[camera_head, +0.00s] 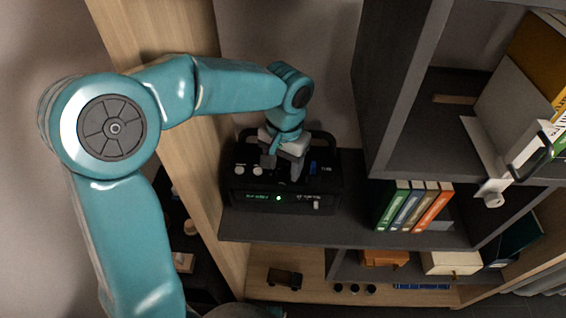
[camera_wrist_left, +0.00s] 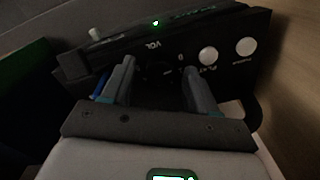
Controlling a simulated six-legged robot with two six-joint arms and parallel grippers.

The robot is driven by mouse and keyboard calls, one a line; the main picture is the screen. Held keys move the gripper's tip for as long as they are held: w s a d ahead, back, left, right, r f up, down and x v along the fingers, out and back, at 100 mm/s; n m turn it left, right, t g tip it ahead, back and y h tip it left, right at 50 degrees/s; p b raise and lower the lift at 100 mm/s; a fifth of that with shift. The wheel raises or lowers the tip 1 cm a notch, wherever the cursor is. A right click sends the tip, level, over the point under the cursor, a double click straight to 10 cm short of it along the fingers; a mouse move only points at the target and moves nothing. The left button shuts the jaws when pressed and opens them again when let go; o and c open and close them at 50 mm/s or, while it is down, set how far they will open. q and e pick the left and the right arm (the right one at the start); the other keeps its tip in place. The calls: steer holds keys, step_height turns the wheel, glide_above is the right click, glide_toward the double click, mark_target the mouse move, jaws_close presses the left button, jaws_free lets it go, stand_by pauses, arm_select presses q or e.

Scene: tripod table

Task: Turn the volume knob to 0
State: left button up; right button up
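A black audio box (camera_head: 245,206) with a lit green light and white buttons stands on a dark shelf. In the left wrist view its panel (camera_wrist_left: 225,27) shows tilted, with a "VOL" label and a "0" mark. The volume knob (camera_wrist_left: 161,69) is dark and hard to make out against the panel, between my fingers. My left gripper (camera_head: 283,168) reaches down onto the box's top. In the left wrist view my left gripper (camera_wrist_left: 160,68) has its fingers spread, one on each side of the knob area. I cannot tell whether they touch the knob. My right gripper is not in view.
Several coloured binders (camera_head: 412,206) stand right of the box on the same shelf. A wooden post (camera_head: 185,150) is close to the left of the box. A small dark toy truck (camera_head: 285,278) sits below.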

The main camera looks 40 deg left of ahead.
mark_target(284, 170)
arm_select(q)
step_height(284, 170, up, 12)
steer(key=p, duration=0.2)
steer(key=shift+d, duration=0.2)
stand_by(0.7)
